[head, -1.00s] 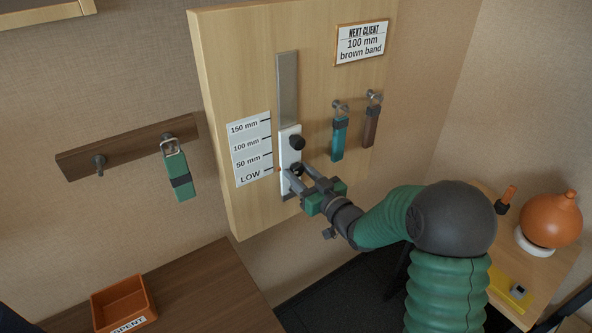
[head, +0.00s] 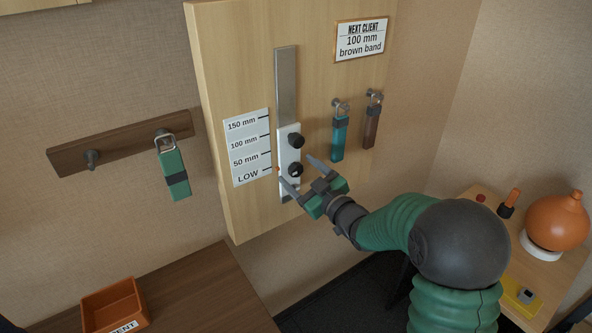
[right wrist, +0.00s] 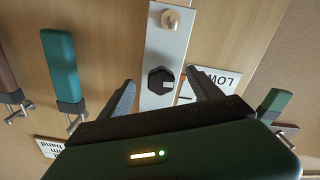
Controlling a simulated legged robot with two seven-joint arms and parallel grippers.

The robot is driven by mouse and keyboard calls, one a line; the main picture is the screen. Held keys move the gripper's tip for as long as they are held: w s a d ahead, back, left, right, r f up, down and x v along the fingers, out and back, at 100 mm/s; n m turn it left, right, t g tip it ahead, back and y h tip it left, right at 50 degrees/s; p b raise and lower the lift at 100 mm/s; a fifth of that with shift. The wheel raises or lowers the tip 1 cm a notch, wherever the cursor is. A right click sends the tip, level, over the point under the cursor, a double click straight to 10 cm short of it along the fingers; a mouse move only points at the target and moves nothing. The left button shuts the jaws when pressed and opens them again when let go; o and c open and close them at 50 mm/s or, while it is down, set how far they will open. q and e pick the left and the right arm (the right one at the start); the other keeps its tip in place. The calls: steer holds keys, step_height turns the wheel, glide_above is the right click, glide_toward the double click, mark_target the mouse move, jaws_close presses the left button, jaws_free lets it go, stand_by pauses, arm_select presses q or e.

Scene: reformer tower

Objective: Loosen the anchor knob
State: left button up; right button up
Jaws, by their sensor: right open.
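A white carriage plate (head: 284,185) sits low on a grey metal rail (head: 287,85) on the wooden panel. My left gripper is out of view.
A height scale (head: 249,148) is left of the plate. A teal band (head: 339,138) and a brown band (head: 371,128) hang at right, under a sign (head: 361,41). A green band (head: 174,174) hangs at left; an orange tray (head: 113,301) is below.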

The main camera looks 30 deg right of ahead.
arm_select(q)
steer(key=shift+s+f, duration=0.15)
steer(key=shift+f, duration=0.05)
arm_select(e)
steer(key=s, duration=0.6)
steer(key=shift+d, duration=0.4)
steer(key=shift+f, duration=0.1)
